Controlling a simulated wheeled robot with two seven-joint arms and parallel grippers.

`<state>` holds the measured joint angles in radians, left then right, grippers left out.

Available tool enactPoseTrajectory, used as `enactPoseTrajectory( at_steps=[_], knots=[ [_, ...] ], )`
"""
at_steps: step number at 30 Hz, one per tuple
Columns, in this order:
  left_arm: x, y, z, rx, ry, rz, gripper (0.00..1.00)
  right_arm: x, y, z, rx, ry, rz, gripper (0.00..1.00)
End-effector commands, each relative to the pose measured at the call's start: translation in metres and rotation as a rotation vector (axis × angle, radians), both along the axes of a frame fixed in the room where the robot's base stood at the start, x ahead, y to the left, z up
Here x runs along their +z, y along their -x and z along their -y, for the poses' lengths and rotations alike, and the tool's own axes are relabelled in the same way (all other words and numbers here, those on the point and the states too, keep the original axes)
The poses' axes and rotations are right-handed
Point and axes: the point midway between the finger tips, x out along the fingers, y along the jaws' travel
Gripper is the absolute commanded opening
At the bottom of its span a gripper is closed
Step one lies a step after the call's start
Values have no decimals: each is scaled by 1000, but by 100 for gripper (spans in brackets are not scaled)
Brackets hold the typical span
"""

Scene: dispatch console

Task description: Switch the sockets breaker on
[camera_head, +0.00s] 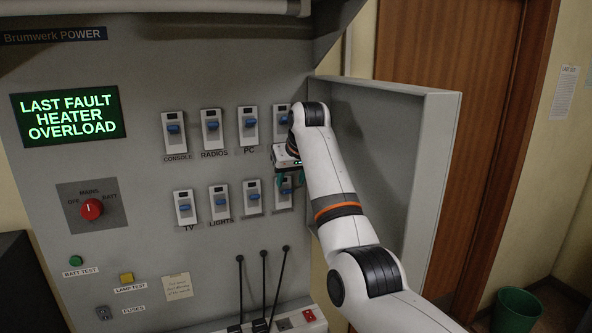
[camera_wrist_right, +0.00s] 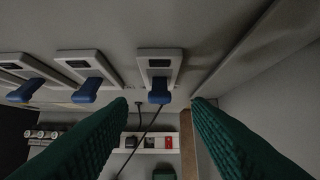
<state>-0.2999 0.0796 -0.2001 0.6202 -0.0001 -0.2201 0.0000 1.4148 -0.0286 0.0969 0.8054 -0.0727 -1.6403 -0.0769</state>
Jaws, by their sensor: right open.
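Breakers with blue levers stand in two rows on the grey panel. The upper row has console (camera_head: 174,134), radios (camera_head: 212,132), PC (camera_head: 248,128) and a rightmost breaker (camera_head: 281,120) whose label is hidden by my arm. The lower row has TV (camera_head: 184,208), lights (camera_head: 219,204), a third (camera_head: 253,197) with an unreadable label, and a rightmost one partly behind my gripper. I cannot read which is sockets. My right gripper (camera_head: 289,181) is open at the lower rightmost breaker. In the right wrist view, that breaker's blue lever (camera_wrist_right: 159,92) sits between the green fingers, apparently untouched.
A fault display (camera_head: 68,115) reads heater overload. A red mains knob (camera_head: 92,209) is at the left. Black cables (camera_head: 263,285) run down to a white socket strip. A grey side wall (camera_head: 432,185) stands out right of my arm. A green bin (camera_head: 516,310) is on the floor.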

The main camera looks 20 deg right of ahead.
Motion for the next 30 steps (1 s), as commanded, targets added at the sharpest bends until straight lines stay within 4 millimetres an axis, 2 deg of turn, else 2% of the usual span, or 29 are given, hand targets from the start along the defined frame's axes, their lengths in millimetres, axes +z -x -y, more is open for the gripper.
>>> enactPoseTrajectory(
  at_steps=[1, 3, 9, 12, 17, 30],
  knots=[
    [-11, 0, 0, 0, 0, 0, 36, 7, 6, 0, -1, 1, 8, 45],
    [-18, 0, 0, 0, 0, 0, 36, 20, 14, 1, -1, 1, 8, 45],
    [-30, 0, 0, 0, 0, 0, 36, 51, 34, 1, -1, 1, 4, 45],
    [-32, 0, 0, 0, 0, 0, 36, 60, 39, 2, -1, 1, 2, 45],
    [-33, 0, 0, 0, 0, 0, 36, 66, 43, 2, 0, 0, 0, 45],
    [-33, 0, 0, 0, 0, 0, 36, 66, 43, 2, 0, 0, 0, 45]
  ],
)
